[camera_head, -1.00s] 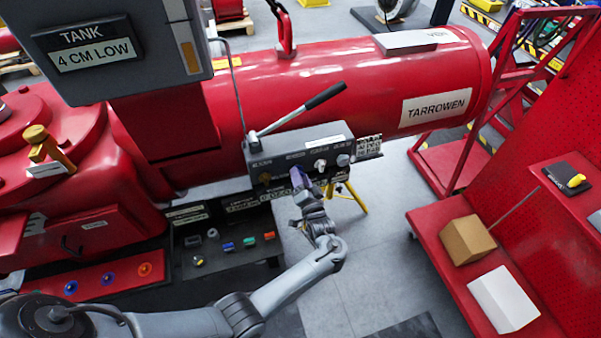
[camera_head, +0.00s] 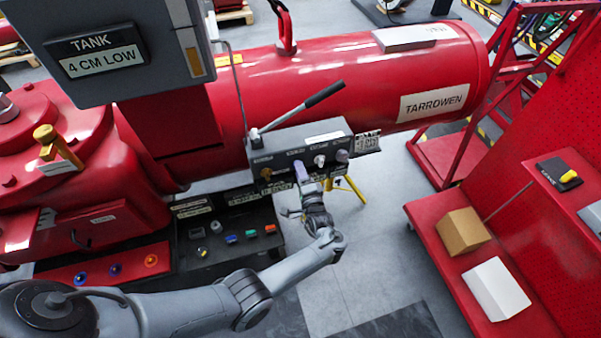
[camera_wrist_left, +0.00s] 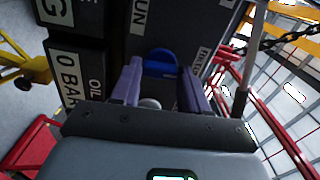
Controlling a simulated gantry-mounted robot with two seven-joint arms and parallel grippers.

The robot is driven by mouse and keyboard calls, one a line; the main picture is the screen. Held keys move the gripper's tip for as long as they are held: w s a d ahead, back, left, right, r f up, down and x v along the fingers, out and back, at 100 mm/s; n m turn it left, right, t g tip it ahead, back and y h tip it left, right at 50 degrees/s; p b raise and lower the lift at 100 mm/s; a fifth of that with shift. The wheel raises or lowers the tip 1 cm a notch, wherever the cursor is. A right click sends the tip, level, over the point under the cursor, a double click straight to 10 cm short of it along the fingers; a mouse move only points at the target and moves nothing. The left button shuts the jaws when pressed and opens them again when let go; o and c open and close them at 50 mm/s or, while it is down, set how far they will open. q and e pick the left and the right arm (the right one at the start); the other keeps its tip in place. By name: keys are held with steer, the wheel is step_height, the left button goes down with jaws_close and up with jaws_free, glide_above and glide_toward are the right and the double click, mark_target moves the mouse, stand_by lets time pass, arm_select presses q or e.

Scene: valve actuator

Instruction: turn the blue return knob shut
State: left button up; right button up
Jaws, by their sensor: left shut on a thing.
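The blue return knob (camera_wrist_left: 160,62) shows in the left wrist view, on the dark face of the pump block, between my two finger pads. My left gripper (camera_wrist_left: 161,72) is shut on it, with one purple-grey pad on each side. In the head view my left gripper (camera_head: 302,173) is against the front of the grey pump block (camera_head: 290,160), and the blue knob is hidden behind it. The knob's exact turn angle cannot be told. My right gripper is not in view.
A lever with a black grip (camera_head: 323,95) rises from the block. Beside my gripper are a brass knob (camera_head: 267,170), a white knob (camera_head: 319,160) and a grey-purple knob (camera_head: 342,156). A red cylinder (camera_head: 370,75) lies behind. Yellow legs (camera_head: 352,192) stand below.

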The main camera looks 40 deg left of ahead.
arm_select(q)
steer(key=shift+f, duration=0.1)
steer(key=o, duration=1.1)
steer(key=shift+c, duration=0.2)
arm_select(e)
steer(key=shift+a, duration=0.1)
